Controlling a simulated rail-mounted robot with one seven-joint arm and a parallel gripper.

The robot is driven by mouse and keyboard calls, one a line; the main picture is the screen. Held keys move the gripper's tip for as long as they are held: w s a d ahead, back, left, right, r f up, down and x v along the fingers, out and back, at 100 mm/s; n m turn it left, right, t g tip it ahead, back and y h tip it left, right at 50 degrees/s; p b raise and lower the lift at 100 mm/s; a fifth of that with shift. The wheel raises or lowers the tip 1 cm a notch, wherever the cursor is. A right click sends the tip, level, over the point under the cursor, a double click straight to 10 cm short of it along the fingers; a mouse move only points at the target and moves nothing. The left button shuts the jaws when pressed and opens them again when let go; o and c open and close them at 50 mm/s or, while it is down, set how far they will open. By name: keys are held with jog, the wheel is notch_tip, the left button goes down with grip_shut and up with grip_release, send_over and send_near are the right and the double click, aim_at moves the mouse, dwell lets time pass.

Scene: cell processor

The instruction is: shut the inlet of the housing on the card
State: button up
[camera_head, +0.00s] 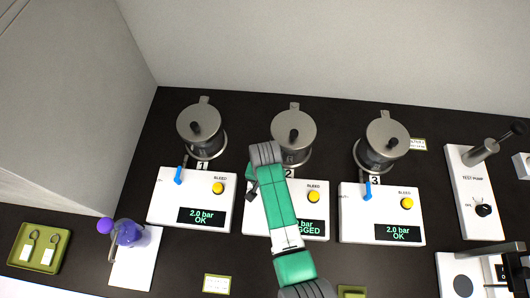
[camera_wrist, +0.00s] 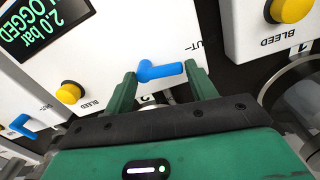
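Three white panels stand in a row, each under a metal housing. The middle panel (camera_head: 255,222), numbered 2, has a display (camera_wrist: 45,25) ending in "LOGGED" with 2.0 bar. Its housing (camera_head: 293,135) stands behind it. Its blue inlet lever (camera_wrist: 158,71) shows in the wrist view, but my arm hides it in the head view. My gripper (camera_wrist: 160,80) is open, with one green finger at each end of the lever; contact cannot be told. Small cards (camera_head: 217,283) and (camera_head: 418,143) lie at the front and back right; their writing is unreadable.
Panel 1 (camera_head: 163,205) and panel 3 (camera_head: 353,222) flank it, with blue levers (camera_head: 178,176) and (camera_head: 367,190), both reading 2.0 bar OK. A test pump (camera_head: 470,190) stands right. A green tray (camera_head: 22,262) and a purple-topped item (camera_head: 128,234) are left.

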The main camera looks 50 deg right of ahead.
jog(key=c, duration=0.3)
jog(key=shift+a+r+n+p, duration=0.15)
jog(key=shift+r+n+p, duration=0.1)
jog(key=shift+n+p, duration=0.5)
jog(key=shift+c, duration=0.2)
jog(key=shift+f+n, duration=0.15)
jog(key=shift+n, duration=0.2)
jog(key=o, duration=0.7)
jog(key=shift+a, duration=0.1)
jog(key=shift+o, duration=0.5)
jog(key=shift+w+a, duration=0.1)
jog(key=shift+w, duration=0.05)
